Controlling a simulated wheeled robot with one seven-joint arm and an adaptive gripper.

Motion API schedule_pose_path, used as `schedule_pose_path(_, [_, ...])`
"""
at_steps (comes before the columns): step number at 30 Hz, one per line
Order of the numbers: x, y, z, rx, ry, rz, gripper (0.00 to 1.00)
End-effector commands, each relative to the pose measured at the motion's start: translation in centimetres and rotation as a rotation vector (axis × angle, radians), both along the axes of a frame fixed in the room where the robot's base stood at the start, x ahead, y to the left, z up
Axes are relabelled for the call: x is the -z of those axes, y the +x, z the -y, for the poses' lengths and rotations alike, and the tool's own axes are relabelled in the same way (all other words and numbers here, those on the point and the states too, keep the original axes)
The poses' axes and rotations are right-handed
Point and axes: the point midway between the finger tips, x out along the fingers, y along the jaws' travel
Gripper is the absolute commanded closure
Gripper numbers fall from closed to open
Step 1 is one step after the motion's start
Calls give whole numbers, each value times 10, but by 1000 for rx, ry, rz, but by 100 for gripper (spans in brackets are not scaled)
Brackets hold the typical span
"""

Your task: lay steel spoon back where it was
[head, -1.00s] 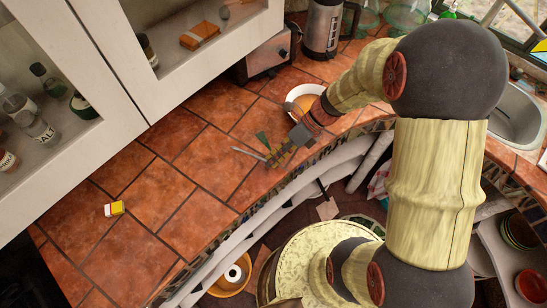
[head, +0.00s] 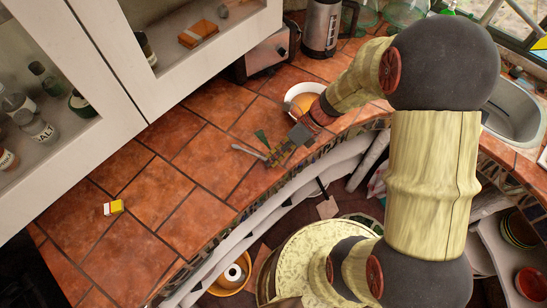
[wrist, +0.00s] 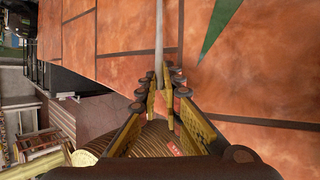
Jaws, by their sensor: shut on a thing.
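The steel spoon (head: 250,152) shows as a thin pale grey shape reaching left from my gripper, over the tiled counter near its curved front edge. In the wrist view the spoon's narrow shaft (wrist: 159,40) runs up from between the fingertips. My gripper (wrist: 160,88) is shut on the spoon; the fingers (head: 277,155) also show in the head view. The part of the spoon between and behind the fingers is hidden. I cannot tell whether the spoon touches the tiles.
A dark green pointed thing (head: 261,136) lies close beside the spoon. A white bowl (head: 302,92) with something orange stands behind my wrist. A small yellow and white box (head: 113,207) sits at the left. The tiles between are clear. Cabinets (head: 95,60) overhang the back.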

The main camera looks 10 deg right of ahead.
Motion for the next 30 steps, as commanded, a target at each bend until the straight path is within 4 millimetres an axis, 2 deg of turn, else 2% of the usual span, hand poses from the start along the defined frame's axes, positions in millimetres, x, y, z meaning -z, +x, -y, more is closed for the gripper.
schedule_pose_path(1, [13,-9,-1,-4,-4,-21,100])
schedule_pose_path(8, [19,-11,-1,-7,-4,-25,100])
schedule_pose_path(9, [19,-11,-1,-8,-4,-25,87])
schedule_pose_path(21, [16,-11,-1,-7,-1,-23,65])
schedule_pose_path(30, [12,-7,0,-4,-2,-15,65])
